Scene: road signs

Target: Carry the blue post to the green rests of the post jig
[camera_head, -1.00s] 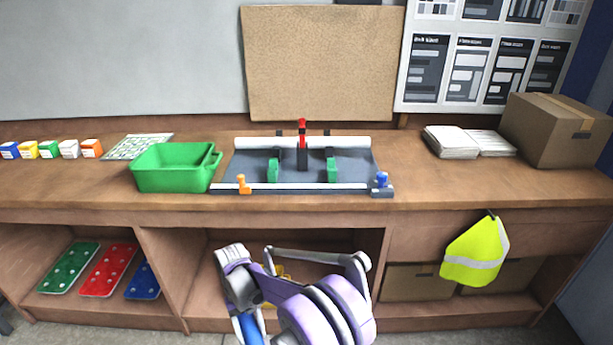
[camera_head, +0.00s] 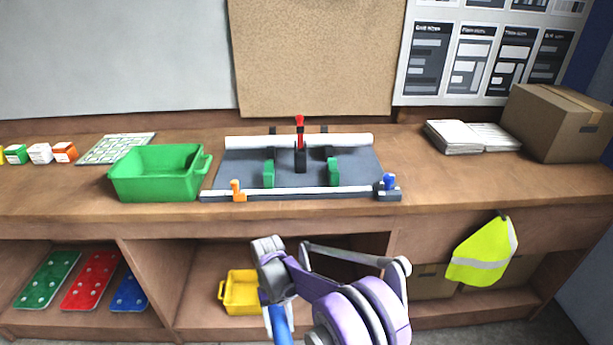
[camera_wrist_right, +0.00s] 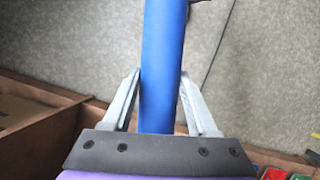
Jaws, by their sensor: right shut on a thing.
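My right gripper (camera_wrist_right: 161,105) is shut on the blue post (camera_wrist_right: 164,50), which runs up between its fingers in the right wrist view. In the head view the blue post (camera_head: 282,328) shows only as a short piece at the bottom edge, below the right gripper (camera_head: 274,298), in front of the bench. The post jig (camera_head: 230,167) lies on the bench top, with two green rests (camera_head: 268,174) (camera_head: 333,172) standing on its grey plate. White bars lie along its back and front. My left gripper is not in view.
A green bin (camera_head: 155,187) stands left of the jig. A cardboard box (camera_head: 555,125) and papers (camera_head: 455,138) are at the right. A yellow bin (camera_head: 242,292) and coloured plates are on the lower shelf. A hi-vis vest (camera_head: 484,252) hangs at the bench front.

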